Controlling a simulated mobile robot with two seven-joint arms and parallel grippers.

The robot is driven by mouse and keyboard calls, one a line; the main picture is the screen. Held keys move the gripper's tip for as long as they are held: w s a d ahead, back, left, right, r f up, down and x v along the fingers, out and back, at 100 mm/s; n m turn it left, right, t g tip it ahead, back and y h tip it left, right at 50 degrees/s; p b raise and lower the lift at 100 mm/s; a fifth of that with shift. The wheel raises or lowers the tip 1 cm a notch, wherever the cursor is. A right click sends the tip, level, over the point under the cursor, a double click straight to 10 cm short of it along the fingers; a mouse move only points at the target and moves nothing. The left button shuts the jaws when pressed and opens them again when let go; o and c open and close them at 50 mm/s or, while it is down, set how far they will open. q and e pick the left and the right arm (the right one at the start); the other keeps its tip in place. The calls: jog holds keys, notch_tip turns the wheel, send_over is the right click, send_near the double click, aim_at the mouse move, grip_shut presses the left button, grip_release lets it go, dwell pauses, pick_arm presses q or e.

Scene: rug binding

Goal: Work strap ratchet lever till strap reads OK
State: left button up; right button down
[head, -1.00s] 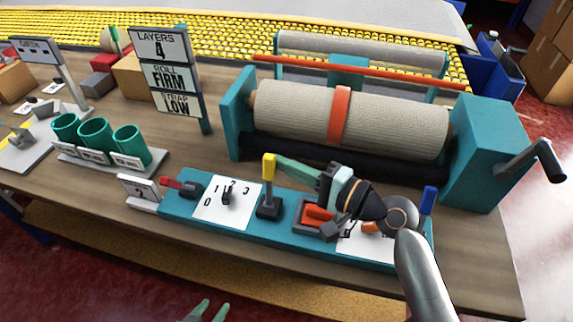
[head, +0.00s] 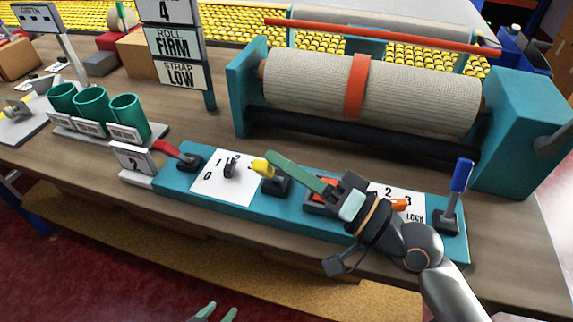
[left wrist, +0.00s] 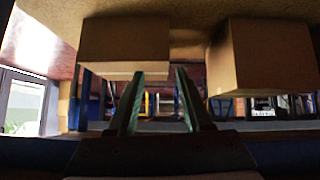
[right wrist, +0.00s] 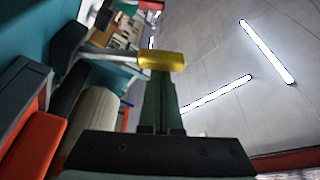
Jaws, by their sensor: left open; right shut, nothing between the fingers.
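The sign stack reads STRAP LOW (head: 182,75) below ROLL FIRM. The orange strap (head: 356,85) is around the beige roll (head: 420,95). A yellow-handled lever (head: 262,167) on the teal panel leans to the left. My right gripper (head: 268,157) is shut and empty, its fingertips at the yellow handle. In the right wrist view the yellow handle (right wrist: 161,60) lies across the fingertips; I cannot tell whether they touch. My left gripper (head: 212,311) is open and empty, low in front of the table; its fingers (left wrist: 155,75) also show in the left wrist view.
A red-handled lever (head: 172,151), a black dial knob (head: 231,167) and a blue-handled lever (head: 461,176) share the teal panel (head: 215,203). Green cups (head: 92,103) stand at left. My right forearm hides part of an orange part (head: 400,204). A cardboard box (left wrist: 262,57) shows in the left wrist view.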

pick_arm(q)
jog(key=shift+w+a+r+t+b, duration=0.2)
jog(key=shift+w+r+t, duration=0.15)
jog(key=shift+w+r, duration=0.15)
jog(key=shift+w+a+r+t+b, duration=0.1)
jog(key=shift+w+r+t+b, duration=0.1)
jog(key=shift+w+r+t, duration=0.3)
pick_arm(e)
jog(key=shift+s+a+f+n, duration=0.15)
jog(key=shift+s+f+n, duration=0.2)
jog(key=shift+n, duration=0.15)
pick_arm(q)
jog(key=shift+w+f, duration=0.1)
jog(key=shift+w, duration=0.05)
pick_arm(e)
jog(key=shift+r, duration=0.15)
